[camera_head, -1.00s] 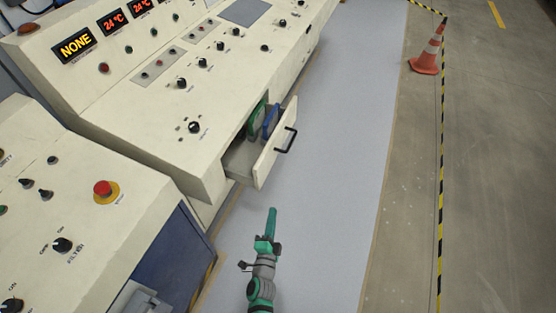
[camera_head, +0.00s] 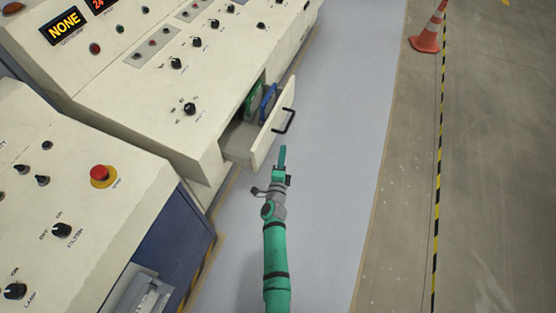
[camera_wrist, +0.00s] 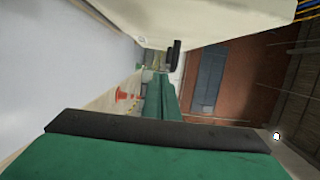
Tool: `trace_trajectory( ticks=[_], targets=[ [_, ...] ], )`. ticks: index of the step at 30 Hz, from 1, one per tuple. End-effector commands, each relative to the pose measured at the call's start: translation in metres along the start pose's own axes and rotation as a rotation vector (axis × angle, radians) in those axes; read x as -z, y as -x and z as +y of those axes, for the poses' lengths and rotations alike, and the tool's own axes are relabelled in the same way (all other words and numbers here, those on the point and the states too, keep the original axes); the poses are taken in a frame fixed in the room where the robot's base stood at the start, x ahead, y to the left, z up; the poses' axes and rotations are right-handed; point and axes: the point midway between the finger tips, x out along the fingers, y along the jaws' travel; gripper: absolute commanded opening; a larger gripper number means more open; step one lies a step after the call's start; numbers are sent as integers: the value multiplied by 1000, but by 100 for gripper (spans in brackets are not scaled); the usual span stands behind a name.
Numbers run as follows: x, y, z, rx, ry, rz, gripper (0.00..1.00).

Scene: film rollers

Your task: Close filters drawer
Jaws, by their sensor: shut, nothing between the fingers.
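The filters drawer (camera_head: 268,136) sticks out open from the front of the cream console in the head view. It has a black handle (camera_head: 285,121) on its front panel. A green filter (camera_head: 254,103) and a blue filter (camera_head: 268,101) stand inside it. My gripper (camera_head: 282,152) is shut and empty, just in front of the drawer front and below the handle in the picture; I cannot tell if it touches. In the wrist view my green gripper (camera_wrist: 165,95) points ahead, with a cream surface (camera_wrist: 200,18) above it.
The cream console (camera_head: 150,90) with knobs runs along the left. A nearer control desk (camera_head: 100,210) with a red button stands at lower left. The pale floor mat (camera_head: 345,120) on the right is clear. A traffic cone (camera_head: 428,35) stands beyond it.

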Motion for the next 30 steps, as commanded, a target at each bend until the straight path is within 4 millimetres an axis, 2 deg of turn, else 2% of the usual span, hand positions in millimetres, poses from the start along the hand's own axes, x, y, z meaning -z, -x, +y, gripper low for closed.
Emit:
trace_trajectory(
  ticks=[7, 9, 15, 30],
  targets=[
    [-8, -37, -1, 0, 3, -11, 0],
    [-21, -38, -1, 1, 0, -15, 0],
    [-39, -43, 0, 0, 1, -10, 0],
    [-43, -44, 0, -1, 1, -5, 0]
  ],
)
